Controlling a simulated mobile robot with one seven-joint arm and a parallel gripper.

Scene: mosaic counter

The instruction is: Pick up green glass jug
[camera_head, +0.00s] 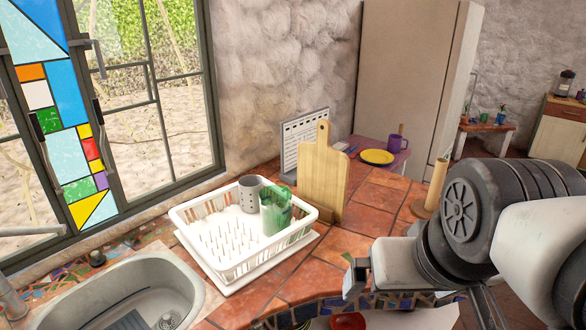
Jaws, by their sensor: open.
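The green glass jug (275,214) stands in the white dish rack (222,266), at its back right. It is translucent, and its lower part is hidden by the rack wall. A grey perforated utensil holder (249,194) stands just left of it, close or touching. My gripper (354,277) is at the lower right, over the counter's front edge, apart from the jug and to its right and nearer me. Its jaws are open, with nothing seen between them. My arm covers the right side of the view.
A wooden cutting board (323,178) stands upright close behind and right of the rack. A metal sink (125,292) lies to the left. A yellow plate (377,157) and purple mug (396,143) are farther back. Bare tiled counter (365,215) lies right of the rack.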

